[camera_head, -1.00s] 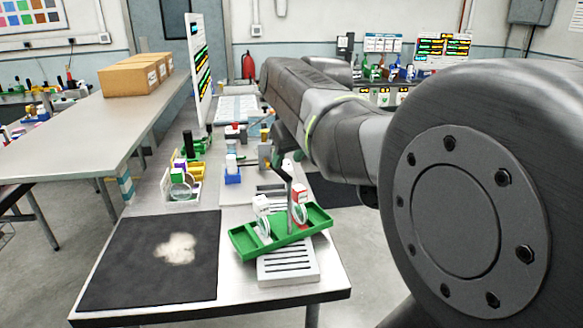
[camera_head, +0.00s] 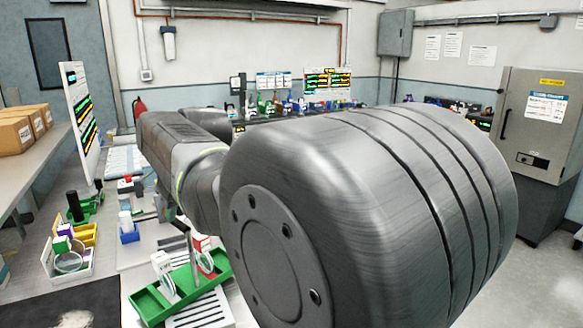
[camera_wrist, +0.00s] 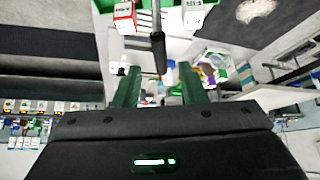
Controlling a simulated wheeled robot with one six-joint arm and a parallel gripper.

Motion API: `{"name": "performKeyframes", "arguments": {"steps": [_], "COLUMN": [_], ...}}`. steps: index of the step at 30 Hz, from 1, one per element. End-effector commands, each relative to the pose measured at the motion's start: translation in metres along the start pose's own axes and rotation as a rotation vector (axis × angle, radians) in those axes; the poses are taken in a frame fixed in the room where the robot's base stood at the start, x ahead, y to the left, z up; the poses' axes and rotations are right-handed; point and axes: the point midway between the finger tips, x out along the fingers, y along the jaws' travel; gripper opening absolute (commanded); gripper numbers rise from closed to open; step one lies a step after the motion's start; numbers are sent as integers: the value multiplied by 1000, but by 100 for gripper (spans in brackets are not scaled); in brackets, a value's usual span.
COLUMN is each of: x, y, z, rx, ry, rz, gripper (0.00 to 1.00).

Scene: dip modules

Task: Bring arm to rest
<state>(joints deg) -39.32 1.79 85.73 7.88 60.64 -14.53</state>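My gripper shows in the wrist view (camera_wrist: 158,82) as two dark green fingers standing apart, with nothing held between them. In the head view the gripper is hidden and my grey arm fills the middle and right. A green tray (camera_head: 150,303) sits tilted on a white slotted block on the bench, left of my arm. It holds a white module (camera_head: 162,262) and a red-and-white module (camera_head: 203,243), each with a clear round part. A dark upright post (camera_wrist: 157,42) by the tray shows beyond the fingers in the wrist view; whether it touches them I cannot tell.
A black mat (camera_head: 40,310) with a pale patch lies at the bench's front left. A divided box (camera_head: 66,268) and a blue holder (camera_head: 130,235) stand behind it.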

Motion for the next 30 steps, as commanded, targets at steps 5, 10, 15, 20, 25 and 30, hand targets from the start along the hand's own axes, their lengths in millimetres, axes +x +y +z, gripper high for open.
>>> {"name": "performKeyframes", "arguments": {"steps": [5, 10, 15, 20, 25, 30], "x": [38, 72, 70, 56, 50, 50], "y": [-1, 0, 0, 0, 0, 0], "z": [1, 1, -8, -16, -20, -20], "rx": [-1, -1, -1, -1, -1, -1], "ry": [-5, -4, 5, 3, 1, 1], "rz": [-2, -1, 1, 1, 0, 0], "gripper": [38, 38, 38, 38, 38, 38]}}
